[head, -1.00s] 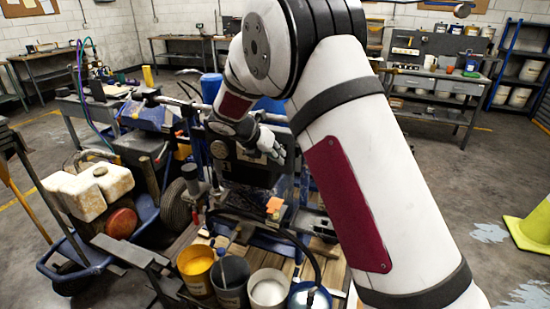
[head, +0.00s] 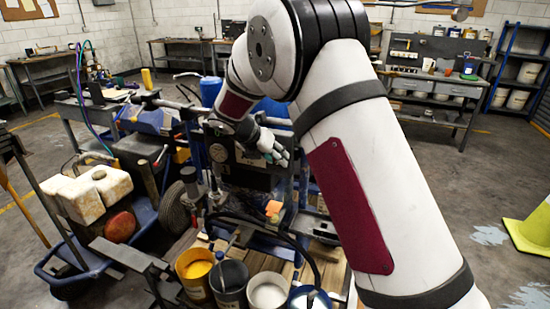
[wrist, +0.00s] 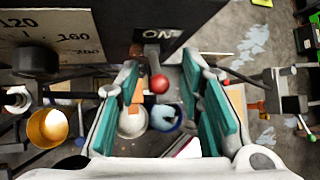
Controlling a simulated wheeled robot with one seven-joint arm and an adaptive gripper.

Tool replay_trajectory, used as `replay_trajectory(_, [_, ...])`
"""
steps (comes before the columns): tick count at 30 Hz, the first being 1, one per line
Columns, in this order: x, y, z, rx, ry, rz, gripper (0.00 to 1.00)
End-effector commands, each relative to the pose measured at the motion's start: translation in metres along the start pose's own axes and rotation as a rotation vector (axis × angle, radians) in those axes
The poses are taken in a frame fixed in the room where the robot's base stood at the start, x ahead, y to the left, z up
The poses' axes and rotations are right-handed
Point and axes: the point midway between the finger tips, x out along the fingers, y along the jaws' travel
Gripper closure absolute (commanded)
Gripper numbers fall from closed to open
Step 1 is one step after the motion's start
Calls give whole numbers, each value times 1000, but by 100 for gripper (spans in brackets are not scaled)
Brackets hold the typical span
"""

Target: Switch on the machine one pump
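The machine's dark pump box (head: 248,172) stands in the middle of the head view, with a dial on its front. In the wrist view its dark face carries a white "ON" label (wrist: 160,34). Below the label a short grey lever with a red ball knob (wrist: 159,84) sticks out. My gripper (head: 279,157) is at the right part of the box front. In the wrist view my gripper (wrist: 161,66) is open, with teal pads either side of the red knob and gaps on both sides. The knob is hidden in the head view.
A dial face (wrist: 50,35) and a dark knob (wrist: 36,62) are left of the lever. Below stand a yellow paint bucket (head: 194,272) and several other buckets, with a black hose (head: 290,240) near them. A yellow-green cone (head: 530,228) stands on open floor at right.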

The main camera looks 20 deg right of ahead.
Motion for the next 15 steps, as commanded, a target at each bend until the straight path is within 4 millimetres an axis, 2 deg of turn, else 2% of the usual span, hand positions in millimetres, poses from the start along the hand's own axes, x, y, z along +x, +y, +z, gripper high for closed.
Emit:
replay_trajectory(5, [-15,1,0,0,-2,4,66])
replay_trajectory(15, [-82,1,0,0,-2,4,66])
